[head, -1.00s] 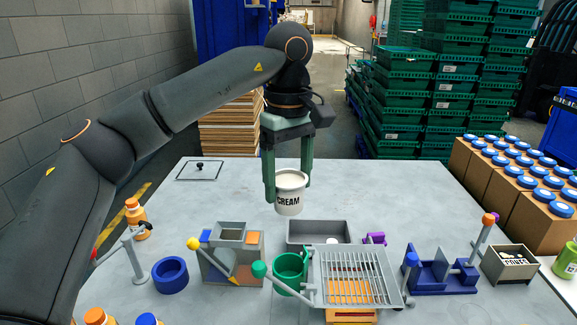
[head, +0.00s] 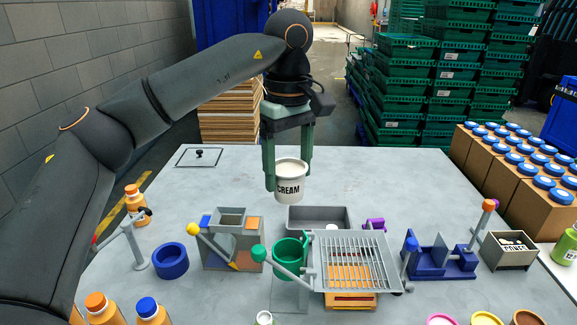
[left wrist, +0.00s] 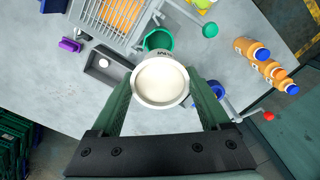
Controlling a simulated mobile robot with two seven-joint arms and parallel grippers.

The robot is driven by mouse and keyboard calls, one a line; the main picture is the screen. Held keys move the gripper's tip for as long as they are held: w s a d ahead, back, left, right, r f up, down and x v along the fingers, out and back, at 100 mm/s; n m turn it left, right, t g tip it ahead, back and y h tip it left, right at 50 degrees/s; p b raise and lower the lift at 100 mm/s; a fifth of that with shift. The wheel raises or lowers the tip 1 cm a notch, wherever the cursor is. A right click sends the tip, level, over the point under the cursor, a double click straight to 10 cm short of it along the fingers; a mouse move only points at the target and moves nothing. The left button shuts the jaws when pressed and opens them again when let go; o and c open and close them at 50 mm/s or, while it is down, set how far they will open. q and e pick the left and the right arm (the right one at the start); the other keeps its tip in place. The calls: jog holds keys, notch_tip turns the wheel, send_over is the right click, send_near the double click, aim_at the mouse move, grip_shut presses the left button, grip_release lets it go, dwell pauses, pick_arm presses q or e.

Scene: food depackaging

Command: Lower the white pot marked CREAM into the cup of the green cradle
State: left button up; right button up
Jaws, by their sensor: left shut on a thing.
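The white pot marked CREAM (head: 290,186) is upright between the green fingers of my left gripper (head: 288,178), which is shut on it. In the head view it hangs above the table, behind and above the green cradle. The green cradle's cup (head: 289,258) stands near the table's front, beside a slatted grey rack, and looks empty. In the left wrist view the pot (left wrist: 160,82) shows from above, open and filled with white. The cradle cup (left wrist: 159,40) lies just past it, partly hidden by the pot. My right gripper is in neither view.
A grey open tray (head: 320,215) stands just behind the rack (head: 350,262). A grey funnel stand (head: 228,240) and a blue ring (head: 170,261) are left of the cup. A green-knobbed lever (head: 259,252) juts out at the cup's left. A blue fixture (head: 440,262) stands right.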

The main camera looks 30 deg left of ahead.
pick_arm(q)
notch_tip(320, 180, down, 14)
jog(key=b, duration=0.8)
dwell(1.5)
jog(key=shift+s+f, duration=0.15)
jog(key=shift+s, duration=0.05)
dwell(0.3)
jog(key=o, duration=1.3)
jog(key=shift+d, duration=0.1)
